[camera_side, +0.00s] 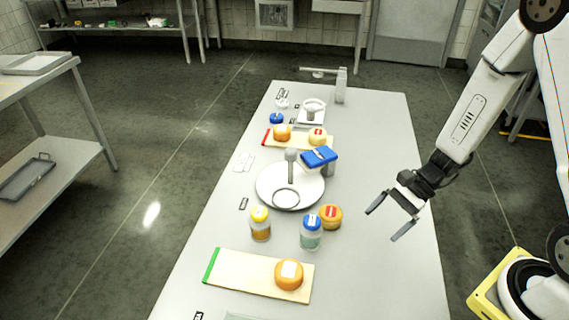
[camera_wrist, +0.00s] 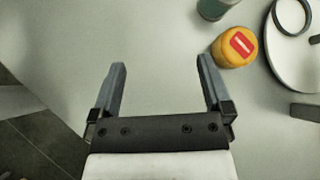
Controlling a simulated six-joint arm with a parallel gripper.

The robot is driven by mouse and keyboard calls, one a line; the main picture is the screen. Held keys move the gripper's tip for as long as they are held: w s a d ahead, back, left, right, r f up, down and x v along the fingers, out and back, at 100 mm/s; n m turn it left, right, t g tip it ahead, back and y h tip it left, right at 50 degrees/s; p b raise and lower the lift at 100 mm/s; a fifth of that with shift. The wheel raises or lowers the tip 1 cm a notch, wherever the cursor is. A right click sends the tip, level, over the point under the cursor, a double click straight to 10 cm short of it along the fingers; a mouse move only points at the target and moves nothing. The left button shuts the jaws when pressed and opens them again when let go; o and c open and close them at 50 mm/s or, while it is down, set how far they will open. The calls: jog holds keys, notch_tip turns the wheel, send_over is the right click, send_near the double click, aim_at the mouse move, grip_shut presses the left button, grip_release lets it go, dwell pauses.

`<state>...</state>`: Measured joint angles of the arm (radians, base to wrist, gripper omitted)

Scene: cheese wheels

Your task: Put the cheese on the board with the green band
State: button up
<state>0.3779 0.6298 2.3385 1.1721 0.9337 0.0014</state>
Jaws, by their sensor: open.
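The board with the green band (camera_side: 240,277) lies at the near end of the table, its green band at its left end. An orange cheese wheel with a white label (camera_side: 289,275) sits on its right part. Another orange cheese wheel with a red label (camera_side: 331,217) stands on the bare table beside a blue-lidded jar; it also shows in the wrist view (camera_wrist: 236,48), up and right of my fingers. My gripper (camera_side: 390,220) is open and empty, to the right of that cheese and apart from it. The wrist view shows bare table between my fingertips (camera_wrist: 160,68).
A blue-lidded jar (camera_side: 311,233) and a yellow-lidded jar (camera_side: 260,224) stand near the red-label cheese. Behind them is a round white plate (camera_side: 268,196) with a post and a blue box (camera_side: 319,158). A red-banded board (camera_side: 300,139) holds two cheeses farther back. The table's right side is clear.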

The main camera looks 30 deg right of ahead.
notch_tip(320, 180, up, 8)
jog(key=d+n+t+h, duration=0.1)
jog(key=d+n+h, duration=0.1)
jog(key=n+h, duration=0.8)
jog(key=s+n, duration=0.1)
jog(key=n, duration=0.5)
jog(key=shift+d+n+t, duration=0.3)
jog(key=shift+n, duration=0.1)
jog(key=n+g, duration=0.2)
jog(key=n, duration=1.1)
send_over(332, 211)
jog(key=f, duration=0.7)
jog(key=shift+s+d, duration=0.15)
jog(key=shift+s, duration=0.2)
jog(key=shift+w+a+f+n+g, duration=0.25)
jog(key=shift+w+f+n+g, duration=0.1)
jog(key=shift+n, duration=0.35)
